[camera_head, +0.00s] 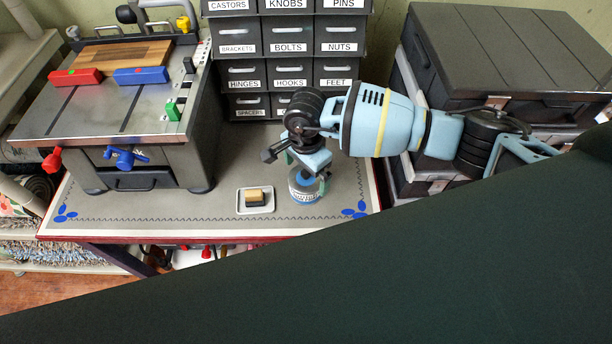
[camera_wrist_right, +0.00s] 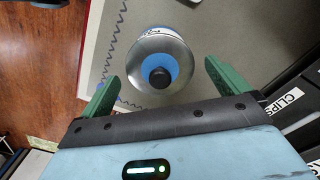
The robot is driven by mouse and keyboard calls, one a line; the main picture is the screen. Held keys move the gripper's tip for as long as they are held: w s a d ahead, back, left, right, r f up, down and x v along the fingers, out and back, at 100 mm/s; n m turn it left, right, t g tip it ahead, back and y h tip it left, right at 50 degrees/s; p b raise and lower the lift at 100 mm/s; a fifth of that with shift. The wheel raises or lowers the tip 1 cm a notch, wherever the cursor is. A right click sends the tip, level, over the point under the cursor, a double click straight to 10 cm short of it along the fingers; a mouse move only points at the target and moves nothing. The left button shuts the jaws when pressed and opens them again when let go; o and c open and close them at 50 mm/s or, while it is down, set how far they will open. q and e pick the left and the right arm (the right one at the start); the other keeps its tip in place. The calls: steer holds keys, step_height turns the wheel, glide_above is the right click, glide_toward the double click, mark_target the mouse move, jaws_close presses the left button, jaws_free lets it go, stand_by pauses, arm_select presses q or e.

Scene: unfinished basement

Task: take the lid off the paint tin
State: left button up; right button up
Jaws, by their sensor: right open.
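The paint tin (camera_head: 305,193) stands upright near the front right of the grey mat, with a white label and blue parts. Its top is mostly hidden behind my right gripper (camera_head: 306,172) in the head view. In the right wrist view, the tin (camera_wrist_right: 137,57) shows from above, with a silver round top, a blue disc and a black knob (camera_wrist_right: 159,78) at its middle. My right gripper (camera_wrist_right: 163,83) is open, its green fingers on either side of the knob and apart from it. My left gripper is not in view.
A small white dish (camera_head: 256,210) with a tan and dark block stands left of the tin. A machine with a steel top (camera_head: 100,115) fills the left of the bench. Labelled drawers (camera_head: 289,72) stand behind, dark cases (camera_head: 500,50) at right. The bench's front edge is close.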

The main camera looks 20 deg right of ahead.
mark_target(306, 173)
steer(key=c, duration=1)
steer(key=shift+o, duration=0.2)
steer(key=shift+r, duration=0.1)
steer(key=shift+r, duration=0.55)
step_height(306, 173, up, 2)
steer(key=shift+r, duration=0.2)
steer(key=s+a+r, duration=0.1)
steer(key=s, duration=1.5)
steer(key=shift+a, duration=0.35)
